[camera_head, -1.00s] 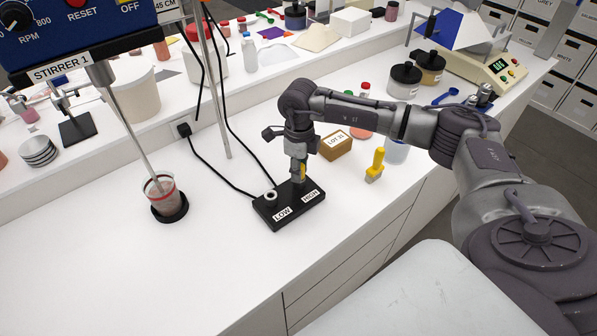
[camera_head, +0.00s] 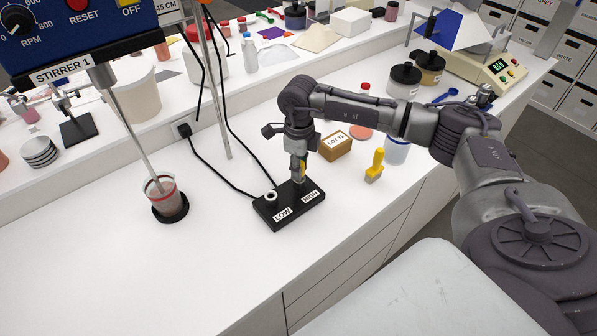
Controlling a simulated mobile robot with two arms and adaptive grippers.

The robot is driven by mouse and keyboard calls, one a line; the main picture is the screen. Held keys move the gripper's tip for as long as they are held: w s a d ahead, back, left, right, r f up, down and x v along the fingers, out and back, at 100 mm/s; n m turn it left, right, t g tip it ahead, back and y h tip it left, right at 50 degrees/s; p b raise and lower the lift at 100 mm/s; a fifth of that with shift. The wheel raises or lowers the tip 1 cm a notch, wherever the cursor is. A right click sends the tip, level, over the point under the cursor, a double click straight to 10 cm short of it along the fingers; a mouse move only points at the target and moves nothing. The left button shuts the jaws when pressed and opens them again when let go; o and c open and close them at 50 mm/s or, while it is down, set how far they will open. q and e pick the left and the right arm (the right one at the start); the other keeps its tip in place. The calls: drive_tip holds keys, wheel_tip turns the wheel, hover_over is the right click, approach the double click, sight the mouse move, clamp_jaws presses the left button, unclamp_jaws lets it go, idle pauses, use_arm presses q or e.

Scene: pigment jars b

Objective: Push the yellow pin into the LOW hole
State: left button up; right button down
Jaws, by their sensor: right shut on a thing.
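The black block (camera_head: 290,213) lies on the white bench, with a LOW label at its left and a HIGH label at its right. The LOW hole (camera_head: 270,196) shows a pale ring and is empty. My right gripper (camera_head: 299,175) points down over the HIGH side and is shut on the yellow pin (camera_head: 303,168), of which only a small yellow part shows between the fingers. The fingers hide the HIGH hole, so I cannot tell whether the pin's lower end is in it. My left gripper is not in view.
A LOT 32 cardboard box (camera_head: 336,146) and a yellow-handled brush (camera_head: 375,166) are to the right of the gripper. A stirred cup (camera_head: 161,196) stands left, and a black cable (camera_head: 225,180) runs to the block. The bench front is clear.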

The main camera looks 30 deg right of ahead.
drive_tip(key=shift+r, duration=0.35)
drive_tip(key=shift+r+p, duration=1.75)
drive_tip(key=shift+r, duration=0.95)
